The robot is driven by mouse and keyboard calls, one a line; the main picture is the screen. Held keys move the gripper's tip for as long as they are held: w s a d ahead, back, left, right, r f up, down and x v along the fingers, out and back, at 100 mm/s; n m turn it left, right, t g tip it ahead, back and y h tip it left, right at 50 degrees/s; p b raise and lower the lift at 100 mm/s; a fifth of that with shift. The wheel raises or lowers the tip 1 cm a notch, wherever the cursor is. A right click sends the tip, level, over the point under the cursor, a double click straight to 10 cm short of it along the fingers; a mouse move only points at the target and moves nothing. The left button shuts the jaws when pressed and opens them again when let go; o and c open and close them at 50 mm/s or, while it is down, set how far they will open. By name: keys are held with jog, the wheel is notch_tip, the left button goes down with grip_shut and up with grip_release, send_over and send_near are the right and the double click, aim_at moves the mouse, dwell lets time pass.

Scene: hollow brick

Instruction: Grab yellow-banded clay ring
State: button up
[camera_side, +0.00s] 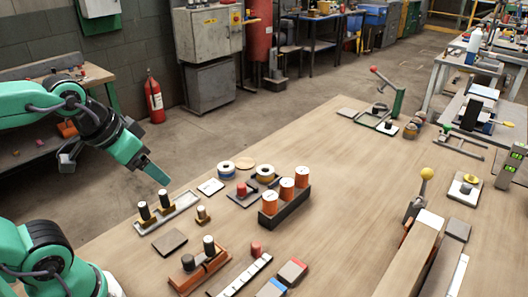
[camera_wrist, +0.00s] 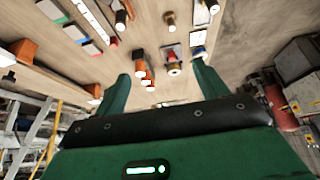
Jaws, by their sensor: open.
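I cannot make out a clay ring with a yellow band in either view. The nearest ring-like things are two blue-and-white rings, one on the left (camera_side: 225,167) and one on the right (camera_side: 265,173), with a flat tan disc (camera_side: 244,168) between them. Several orange cylinders (camera_side: 287,190) stand in a dark rack (camera_side: 290,207). My gripper (camera_side: 157,173) hangs in the air to the left of these things, above the table's left edge. In the wrist view its two green fingers (camera_wrist: 165,82) are spread with nothing held between them.
Black-topped pegs on a tray (camera_side: 180,210) and on a brown block (camera_side: 200,266) stand at the near left. A yellow-knobbed lever (camera_side: 426,174) and long blocks (camera_side: 412,250) stand at the right. The wooden table (camera_side: 340,190) is clear in the middle.

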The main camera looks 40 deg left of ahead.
dwell(0.3)
jog(key=w+r+n+g, duration=0.1)
jog(key=w+r, duration=0.2)
jog(key=w, duration=0.6)
jog(key=n+g, duration=0.4)
jog(key=g, duration=0.1)
send_over(265, 166)
jog(key=s, duration=0.2)
notch_tip(265, 166, down, 17)
jog(key=shift+w+d+f, duration=0.15)
jog(key=shift+d+f, duration=0.1)
jog(key=shift+f, duration=0.4)
jog(key=shift+w+d+f, duration=0.1)
jog(key=shift+d+f, duration=0.15)
jog(key=shift+f, duration=0.35)
jog(key=shift+w+d+f, duration=0.1)
jog(key=shift+d+f, duration=0.05)
jog(key=shift+f, duration=2.45)
jog(key=shift+m, duration=0.3)
